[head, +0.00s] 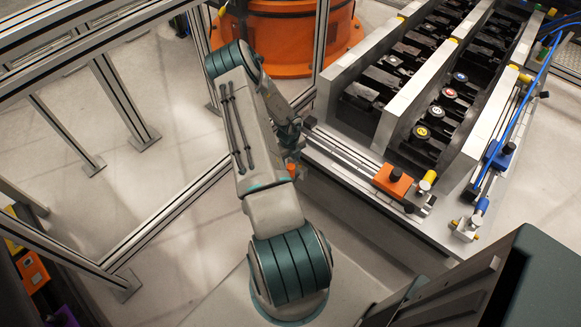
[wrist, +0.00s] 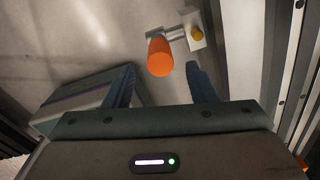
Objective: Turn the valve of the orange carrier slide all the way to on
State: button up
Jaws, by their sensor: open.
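My gripper (wrist: 161,72) is open, one finger on each side of the handle's near end, with visible gaps on both sides. Whether its fingertips are level with the handle in depth I cannot tell. In the head view, the orange carrier slide (head: 393,181) sits on a rail at the front of the bench. A small orange piece (head: 292,170) shows beside my arm, which hides much of that area.
Metal frame posts (head: 320,45) stand close behind my arm. The bench (head: 345,190) carries rows of black fixtures with numbered caps. A blue slide (head: 499,155) with a blue hose is at the right. An orange round base (head: 290,45) stands behind.

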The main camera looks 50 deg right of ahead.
notch_tip(320, 180, up, 5)
jog(key=shift+r, duration=0.15)
jog(key=shift+a, duration=0.1)
dwell(3.0)
jog(key=w+a+r+n+t+y+p, duration=0.1)
jog(key=w+a+r+n, duration=0.35)
jog(key=r, duration=0.35)
jog(key=w+a+r+n+p, duration=0.2)
jog(key=w+a+r+n, duration=0.15)
jog(key=a+r, duration=0.35)
jog(key=s+a+r+n+t+y+p, duration=0.1)
jog(key=a+r+n, duration=0.55)
jog(key=r, duration=0.35)
jog(key=s+a+r+n+p, duration=0.1)
jog(key=a+r+n+p, duration=0.1)
jog(key=a+r+n, duration=0.55)
jog(key=s+a+r+n+p, duration=0.1)
jog(key=s+a+r+n, duration=0.4)
jog(key=s+r+n, duration=0.2)
jog(key=s+a+r+n+t+h+p, duration=0.1)
jog(key=s+a+r+n+p, duration=0.1)
jog(key=s+a+r+n, duration=0.4)
notch_tip(320, 180, up, 4)
jog(key=s+n, duration=0.2)
jog(key=shift+a+f+n+h, duration=0.2)
jog(key=shift+n+h, duration=0.1)
jog(key=shift+n, duration=0.1)
